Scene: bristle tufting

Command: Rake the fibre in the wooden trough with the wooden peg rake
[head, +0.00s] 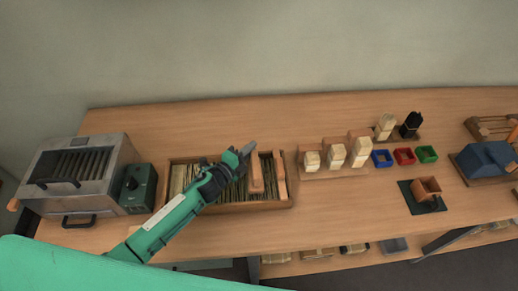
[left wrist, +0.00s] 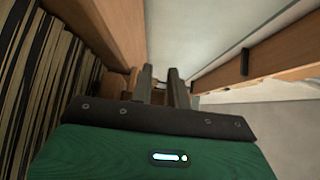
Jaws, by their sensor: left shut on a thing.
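The wooden trough (head: 240,207) stands on the bench left of centre, with rows of pale and dark fibre (head: 178,181) in it. The fibre also shows at the left of the left wrist view (left wrist: 35,85). My left gripper (head: 246,151) is over the right part of the trough. It is shut on the wooden peg rake (head: 257,174), whose wood shows beside the fingers. The left wrist view shows both fingers (left wrist: 162,88) with a small piece of wood between them. The rake's pegs are hidden, so I cannot tell whether they touch the fibre. My right gripper is not in view.
A grey metal machine (head: 75,165) and a green box (head: 137,188) stand left of the trough. Wooden blocks with pale tufts (head: 336,154), blue, red and green bins (head: 404,156) and a blue device (head: 485,162) stand to the right.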

